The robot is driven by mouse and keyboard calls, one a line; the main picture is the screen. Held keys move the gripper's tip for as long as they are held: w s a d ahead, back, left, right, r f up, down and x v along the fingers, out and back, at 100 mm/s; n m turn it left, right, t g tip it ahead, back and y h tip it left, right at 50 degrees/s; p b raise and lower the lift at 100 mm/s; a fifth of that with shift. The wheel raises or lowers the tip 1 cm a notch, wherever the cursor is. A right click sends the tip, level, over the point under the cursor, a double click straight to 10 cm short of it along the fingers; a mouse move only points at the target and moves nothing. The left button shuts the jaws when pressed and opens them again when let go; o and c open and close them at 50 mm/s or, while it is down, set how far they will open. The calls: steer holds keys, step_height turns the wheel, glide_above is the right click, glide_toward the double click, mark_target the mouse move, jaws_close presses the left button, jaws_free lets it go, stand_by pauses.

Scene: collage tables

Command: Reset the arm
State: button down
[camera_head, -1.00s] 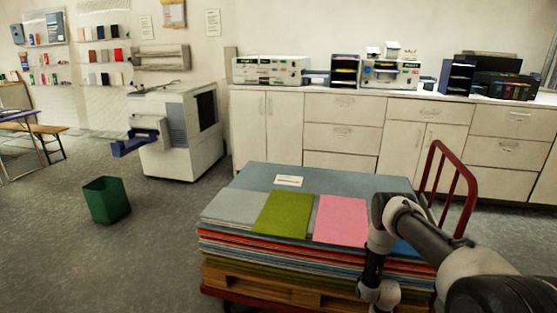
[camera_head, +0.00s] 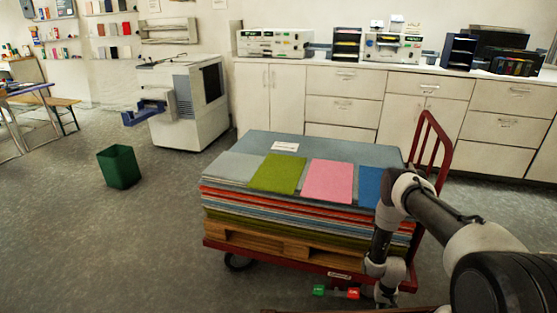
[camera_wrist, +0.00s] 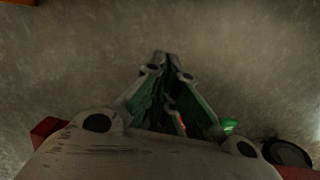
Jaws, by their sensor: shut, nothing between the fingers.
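My arm (camera_head: 436,211) comes in from the lower right of the head view. It bends at an elbow in front of the cart's right side, and its forearm hangs down to the wrist. My gripper (camera_wrist: 163,62) points away from the camera in the wrist view. Its fingers are together with nothing between them, over bare grey floor. In the head view I cannot make out the fingers clearly.
A red cart (camera_head: 217,246) carrying a pallet and stacked coloured sheets stands close to my arm. A green bin (camera_head: 119,168) stands on the floor at left. A white machine (camera_head: 184,105) and cabinets (camera_head: 345,82) line the back. The left floor is mostly clear.

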steer(key=s+r+g, duration=0.3)
steer(key=s+r, duration=0.2)
steer(key=s, duration=0.3)
step_height(320, 180, up, 47)
steer(key=w+a+n, duration=0.2)
steer(key=s+a+r+t, duration=0.1)
steer(key=s+r+t, duration=0.3)
steer(key=r, duration=1)
steer(key=s+a+r+t, duration=0.2)
steer(key=s+r+t, duration=0.2)
steer(key=s+r, duration=0.6)
step_height(320, 180, up, 4)
steer(key=shift+s+f+n+t, duration=0.1)
steer(key=shift+s+n+t, duration=0.1)
steer(key=shift+n+t, duration=0.2)
steer(key=shift+d, duration=0.15)
